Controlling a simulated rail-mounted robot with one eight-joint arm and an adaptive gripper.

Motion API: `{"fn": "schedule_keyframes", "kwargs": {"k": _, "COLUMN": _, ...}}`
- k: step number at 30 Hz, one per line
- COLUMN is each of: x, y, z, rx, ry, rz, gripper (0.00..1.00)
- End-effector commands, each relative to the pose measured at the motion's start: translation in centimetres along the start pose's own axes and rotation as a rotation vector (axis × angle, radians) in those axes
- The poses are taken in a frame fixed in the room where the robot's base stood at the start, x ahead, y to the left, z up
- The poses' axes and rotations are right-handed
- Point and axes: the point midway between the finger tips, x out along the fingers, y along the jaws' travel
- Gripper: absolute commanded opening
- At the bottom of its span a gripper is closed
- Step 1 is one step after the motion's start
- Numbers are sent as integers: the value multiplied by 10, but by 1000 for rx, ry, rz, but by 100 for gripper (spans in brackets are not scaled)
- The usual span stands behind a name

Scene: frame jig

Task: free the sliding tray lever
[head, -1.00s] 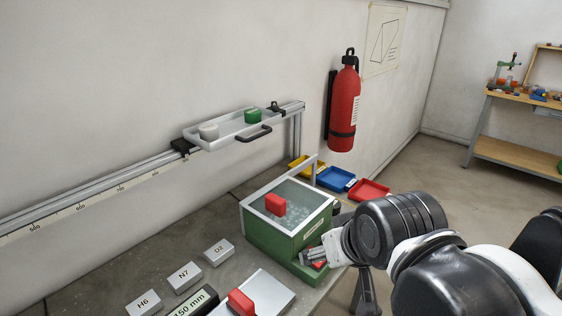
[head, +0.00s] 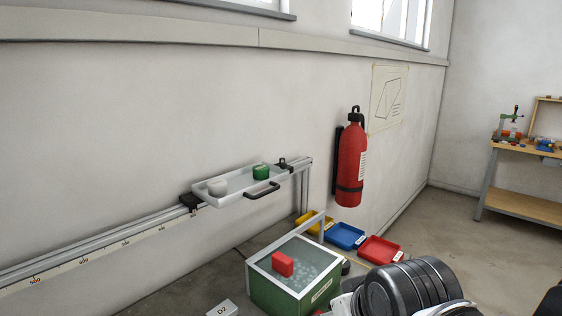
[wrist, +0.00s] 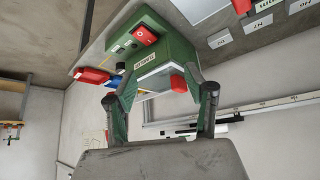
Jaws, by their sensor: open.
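The sliding tray (head: 213,201) is a shallow white tray on the wall rail. It holds a white round piece (head: 217,187) and a green piece (head: 261,171). A black handle (head: 262,190) sticks out from its front. A black clamp-like part (head: 190,201) sits at its left end and a small black lever-like part (head: 282,163) at its right end; I cannot tell which is the lever. My gripper (wrist: 160,97) is open and empty in the wrist view, with the green box beyond its fingers. In the head view its fingers are not clearly visible.
The green box (head: 277,293) with a clear lid and red knob (head: 283,265) stands below the tray, close to my arm. Yellow (head: 311,228), blue (head: 346,236) and red (head: 379,250) bins lie behind it. A fire extinguisher (head: 352,160) hangs right of the rail.

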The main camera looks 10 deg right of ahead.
Motion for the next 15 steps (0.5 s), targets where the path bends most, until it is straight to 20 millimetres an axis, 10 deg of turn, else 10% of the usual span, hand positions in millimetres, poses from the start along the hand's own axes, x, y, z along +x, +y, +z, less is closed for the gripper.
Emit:
{"fn": "schedule_keyframes", "kwargs": {"k": 10, "x": -30, "y": 0, "z": -86, "rx": -116, "ry": -55, "rz": 5, "gripper": 0}}
{"fn": "schedule_keyframes", "kwargs": {"k": 15, "x": -43, "y": -1, "z": -139, "rx": -197, "ry": -94, "rz": 7, "gripper": 0}}
